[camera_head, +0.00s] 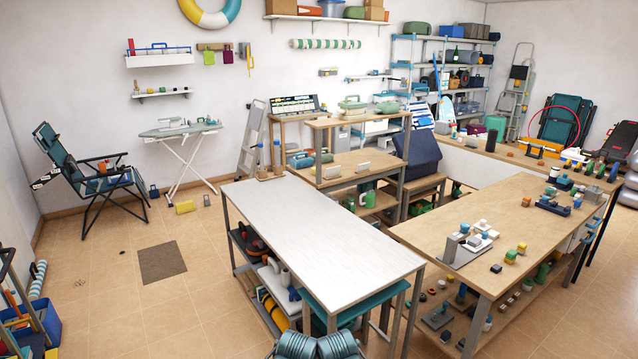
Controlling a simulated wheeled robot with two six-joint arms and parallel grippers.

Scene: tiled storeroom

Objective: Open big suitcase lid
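No clearly recognisable big suitcase shows. A large dark blue case-like object (422,154) sits tilted on a low wooden bench behind the white-topped table; I cannot tell whether it is the suitcase or whether it has a lid. Neither of my grippers is in view.
The white-topped table (318,232) stands directly ahead, with a wooden worktable (455,220) full of small items to its right. A folding chair (92,178) and an ironing board (180,130) stand at the left. The tiled floor at left is mostly clear.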

